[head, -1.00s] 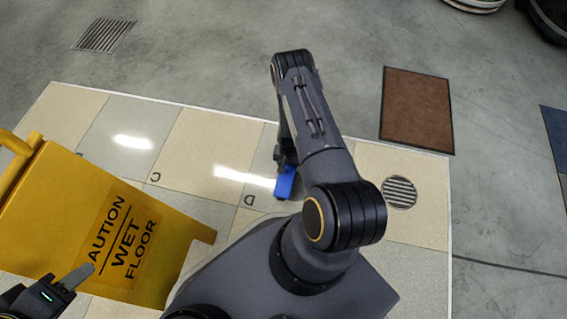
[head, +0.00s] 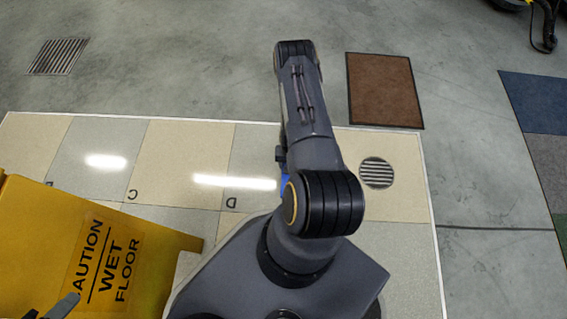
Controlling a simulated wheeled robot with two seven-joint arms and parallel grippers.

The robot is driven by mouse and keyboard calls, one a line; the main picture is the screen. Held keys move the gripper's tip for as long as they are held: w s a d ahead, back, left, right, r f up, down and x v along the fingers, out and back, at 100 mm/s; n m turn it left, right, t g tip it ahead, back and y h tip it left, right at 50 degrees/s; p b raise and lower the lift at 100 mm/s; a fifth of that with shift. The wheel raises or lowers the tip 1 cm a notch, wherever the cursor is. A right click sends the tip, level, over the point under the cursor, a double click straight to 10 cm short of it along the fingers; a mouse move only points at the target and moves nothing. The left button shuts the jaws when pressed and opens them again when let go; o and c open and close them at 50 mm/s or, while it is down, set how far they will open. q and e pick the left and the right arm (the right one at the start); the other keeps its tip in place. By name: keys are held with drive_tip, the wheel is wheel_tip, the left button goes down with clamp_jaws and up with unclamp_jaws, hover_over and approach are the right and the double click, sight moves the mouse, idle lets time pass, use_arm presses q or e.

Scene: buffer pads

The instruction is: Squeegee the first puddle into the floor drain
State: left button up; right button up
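The round floor drain (head: 377,172) is a slotted metal grate in a beige tile, right of my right arm. A blue piece (head: 285,184), perhaps the squeegee, shows only as a sliver beside my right forearm, left of the drain. My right gripper (head: 281,155) is mostly hidden behind that forearm; its fingers and grip do not show. Two bright glossy streaks lie on the tiles, one (head: 107,161) above letter C and one (head: 234,182) above letter D; I cannot tell water from reflected light.
A yellow caution wet floor sign (head: 150,262) stands at the lower left, close to my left gripper. A brown mat (head: 385,90) lies beyond the drain. A rectangular grate (head: 60,56) is at the far left.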

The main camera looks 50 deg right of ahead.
drive_tip(key=shift+s+d+f+b, duration=0.1)
drive_tip(key=shift+s+d+b, duration=0.05)
drive_tip(key=shift+s+d, duration=0.9)
drive_tip(key=shift+s+d+b, duration=0.15)
drive_tip(key=shift+s+d, duration=0.6)
drive_tip(key=shift+s, duration=0.55)
drive_tip(key=s+d, duration=0.2)
drive_tip(key=s, duration=0.1)
drive_tip(key=shift+s+d, duration=0.2)
drive_tip(key=shift+d, duration=0.05)
drive_tip(key=s+d, duration=0.1)
drive_tip(key=s, duration=0.1)
drive_tip(key=s+d+b, duration=0.1)
drive_tip(key=d, duration=0.1)
drive_tip(key=shift+s, duration=0.4)
drive_tip(key=shift+s+d, duration=0.75)
drive_tip(key=shift+s, duration=0.3)
drive_tip(key=shift+s+d, duration=0.75)
drive_tip(key=shift+s, duration=0.25)
drive_tip(key=shift+s+d, duration=1)
drive_tip(key=shift+s, duration=0.35)
drive_tip(key=shift+s+d, duration=1)
drive_tip(key=shift+s, duration=0.3)
drive_tip(key=shift+s+d, duration=1)
drive_tip(key=shift+s, duration=0.35)
wheel_tip(320, 180, up, 7)
drive_tip(key=p, duration=0.4)
drive_tip(key=shift+p, duration=0.3)
drive_tip(key=shift+w, duration=0.1)
